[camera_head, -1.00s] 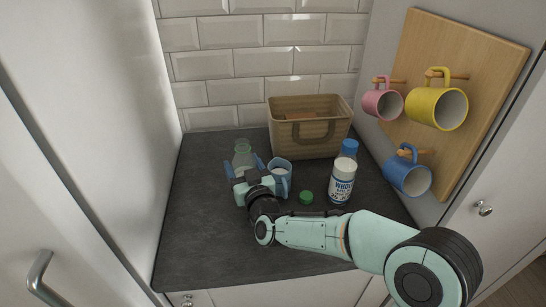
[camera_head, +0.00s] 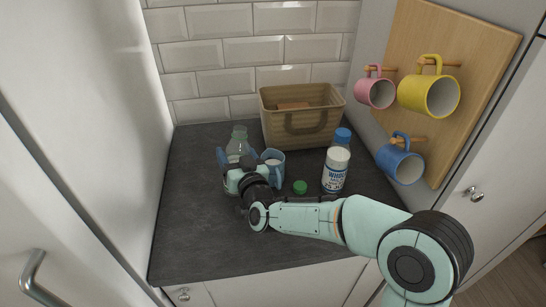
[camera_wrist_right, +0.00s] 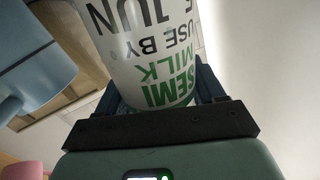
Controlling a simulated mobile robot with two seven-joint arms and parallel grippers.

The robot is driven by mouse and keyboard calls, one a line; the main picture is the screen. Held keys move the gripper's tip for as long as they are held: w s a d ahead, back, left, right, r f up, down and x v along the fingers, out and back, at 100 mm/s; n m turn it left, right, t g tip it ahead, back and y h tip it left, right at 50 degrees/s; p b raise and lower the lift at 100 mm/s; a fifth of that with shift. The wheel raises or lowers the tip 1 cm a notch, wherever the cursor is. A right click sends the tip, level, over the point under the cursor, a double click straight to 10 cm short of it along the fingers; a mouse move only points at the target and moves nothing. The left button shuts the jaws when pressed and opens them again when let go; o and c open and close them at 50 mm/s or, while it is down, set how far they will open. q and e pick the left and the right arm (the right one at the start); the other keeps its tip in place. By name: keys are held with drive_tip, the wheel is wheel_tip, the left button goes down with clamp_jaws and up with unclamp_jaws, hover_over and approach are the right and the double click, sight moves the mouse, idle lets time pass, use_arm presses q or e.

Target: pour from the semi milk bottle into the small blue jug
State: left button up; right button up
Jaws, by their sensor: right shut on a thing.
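The semi milk bottle (camera_head: 238,145) is clear with a greenish tint and has no cap on its neck. My right gripper (camera_head: 237,162) is shut on it and holds it about upright, left of the jug. In the right wrist view the bottle's label (camera_wrist_right: 160,60), reading SEMI MILK, shows between the fingers (camera_wrist_right: 160,95). The small blue jug (camera_head: 279,172) stands on the worktop just right of the gripper, with a pale interior. It also shows at the left of the right wrist view (camera_wrist_right: 35,60). The bottle's lower part is hidden by my gripper. My left gripper is not in view.
A green cap (camera_head: 300,187) lies on the worktop (camera_head: 200,230). A blue-capped WHOLE milk bottle (camera_head: 336,170) stands to the right, and a tan basket (camera_head: 303,130) at the back. Pink (camera_head: 375,93), yellow (camera_head: 428,95) and blue (camera_head: 399,163) mugs hang on a board. The front left is clear.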

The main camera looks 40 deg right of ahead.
drive_tip(key=shift+d+m, duration=0.2)
drive_tip(key=shift+m, duration=0.8)
drive_tip(key=shift+s+d+f+m+g+b, duration=0.15)
drive_tip(key=shift+d+f+m+b, duration=0.1)
drive_tip(key=shift+m, duration=0.55)
drive_tip(key=shift+w+d+f+m+g+b, duration=0.1)
drive_tip(key=shift+d+f+m+g, duration=0.1)
drive_tip(key=shift+m, duration=0.6)
drive_tip(key=shift+a+f+m, duration=0.2)
drive_tip(key=shift+f+m, duration=0.2)
drive_tip(key=shift+m, duration=0.35)
drive_tip(key=shift+a+f+m, duration=0.2)
drive_tip(key=shift+f+m, duration=0.15)
drive_tip(key=shift+m, duration=0.4)
drive_tip(key=shift+a+f, duration=0.1)
drive_tip(key=shift+f, duration=0.05)
drive_tip(key=shift+a+m+p, duration=0.25)
drive_tip(key=shift+m+p, duration=0.15)
drive_tip(key=shift+m, duration=0.7)
drive_tip(key=shift+a+r+m+p, duration=0.15)
drive_tip(key=shift+r+m+p, duration=0.65)
drive_tip(key=shift+p, duration=0.15)
idle(0.9)
drive_tip(key=shift+r, duration=0.2)
idle(0.6)
